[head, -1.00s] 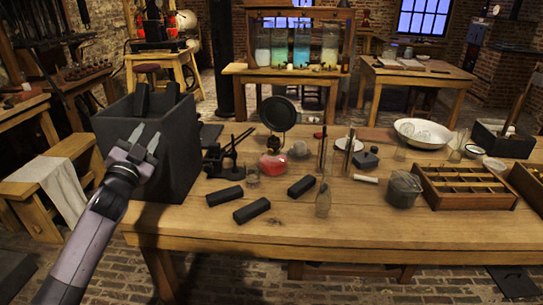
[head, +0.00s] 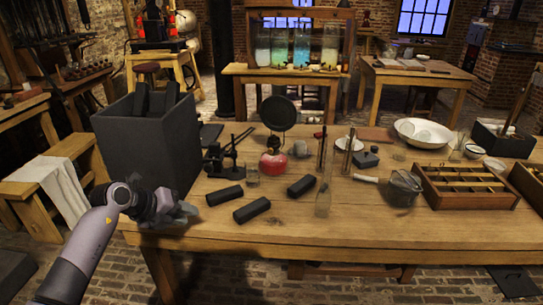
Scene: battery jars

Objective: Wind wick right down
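A small lamp with a red body (head: 273,164) stands on the wooden table, left of centre, with a round dark disc (head: 278,113) standing behind it. The wick and its winding knob are too small to make out. My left gripper (head: 182,213) is low at the table's left front edge, to the left of and nearer than the lamp, and apart from it. Its fingers point to the right, and their gap cannot be made out. No held object shows. My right gripper is not in view.
Several black blocks (head: 252,210) lie before the lamp. A clear bottle (head: 323,199) stands right of them, and a black stand (head: 224,161) stands left of the lamp. A tall dark bin (head: 150,150) is behind my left gripper. The table's front strip (head: 330,235) is clear.

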